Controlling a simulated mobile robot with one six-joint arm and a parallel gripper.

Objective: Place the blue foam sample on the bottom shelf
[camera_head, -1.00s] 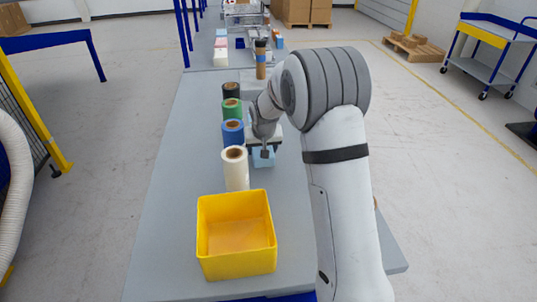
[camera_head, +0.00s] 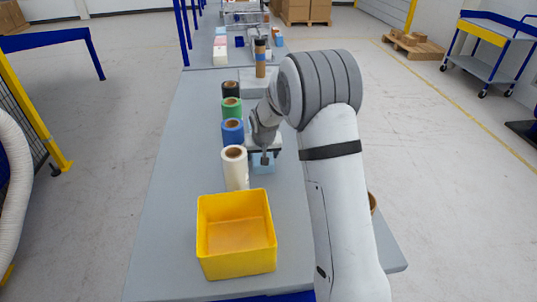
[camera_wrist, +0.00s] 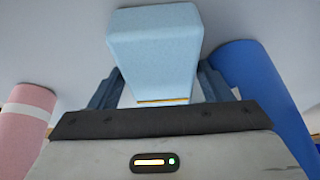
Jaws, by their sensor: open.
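The blue foam sample (camera_head: 263,168) is a light blue block low over or on the grey table, right of the white roll; I cannot tell whether it touches the table. In the wrist view the block (camera_wrist: 155,45) is between my gripper's two fingers, its near end close to the palm. My gripper (camera_wrist: 158,92) is open around it; in the head view my gripper (camera_head: 265,158) hides part of the block. A metal rack (camera_head: 243,14) stands far back; its bottom shelf cannot be made out clearly.
Black (camera_head: 231,90), green (camera_head: 232,107), blue (camera_head: 232,132) and white (camera_head: 235,168) rolls stand in a row left of my gripper. A yellow bin (camera_head: 236,250) is at the table's near end. In the wrist view a pink roll (camera_wrist: 22,125) is at left.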

